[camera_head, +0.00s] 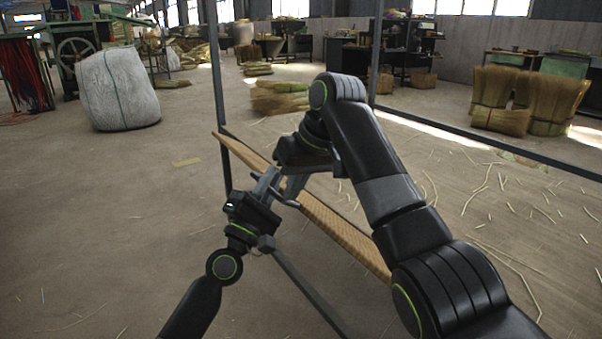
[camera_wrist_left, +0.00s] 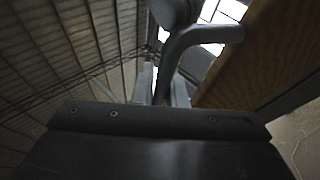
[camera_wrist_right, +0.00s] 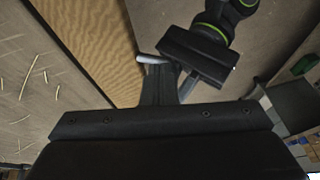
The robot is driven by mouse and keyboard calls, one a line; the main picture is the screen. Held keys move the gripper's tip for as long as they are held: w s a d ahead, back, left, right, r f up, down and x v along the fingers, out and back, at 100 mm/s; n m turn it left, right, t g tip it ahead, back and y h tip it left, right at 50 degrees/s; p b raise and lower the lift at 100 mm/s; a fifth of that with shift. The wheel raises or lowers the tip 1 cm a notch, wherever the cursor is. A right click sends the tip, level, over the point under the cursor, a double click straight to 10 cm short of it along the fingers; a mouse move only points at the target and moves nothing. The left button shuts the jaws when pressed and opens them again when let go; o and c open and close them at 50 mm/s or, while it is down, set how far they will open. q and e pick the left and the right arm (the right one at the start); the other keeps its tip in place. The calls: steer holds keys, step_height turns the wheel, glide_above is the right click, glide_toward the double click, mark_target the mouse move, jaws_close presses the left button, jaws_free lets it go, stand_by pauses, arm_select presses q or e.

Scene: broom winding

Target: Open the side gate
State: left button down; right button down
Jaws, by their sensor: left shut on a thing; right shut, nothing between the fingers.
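The side gate is a wooden panel (camera_head: 335,229) seen nearly edge-on in the head view, running diagonally from the dark post towards the lower right. Its wood grain also shows in the left wrist view (camera_wrist_left: 245,60) and the right wrist view (camera_wrist_right: 92,40). A grey bent handle (camera_wrist_left: 206,33) sticks out from its face. My left gripper (camera_head: 270,184) is shut on the handle; its fingers partly hide the contact. My right gripper (camera_head: 291,190) is shut and empty, close beside the left gripper and the handle, pointing down over the panel's top edge.
A dark metal post (camera_head: 217,80) stands at the panel's far end, and another post (camera_head: 376,50) stands beyond. A white bulk sack (camera_head: 116,90) is at the back left. Broom bundles (camera_head: 500,95) stand at the right. The floor left of the gate is mostly clear.

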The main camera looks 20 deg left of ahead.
arm_select(q)
steer(key=shift+s+d+r, duration=0.1)
steer(key=shift+d+r, duration=0.05)
steer(key=shift+d, duration=0.1)
arm_select(e)
steer(key=shift+s+a+f, duration=0.15)
steer(key=shift+s+f, duration=0.05)
steer(key=shift+f, duration=0.15)
arm_select(q)
steer(key=shift+d+r, duration=0.15)
steer(key=shift+r, duration=0.05)
arm_select(e)
steer(key=shift+s+a+f, duration=0.2)
steer(key=shift+s+f, duration=0.2)
steer(key=shift+f, duration=0.35)
arm_select(q)
steer(key=c, duration=1.5)
jaws_free()
steer(key=shift+f, duration=0.1)
arm_select(e)
steer(key=shift+w, duration=0.1)
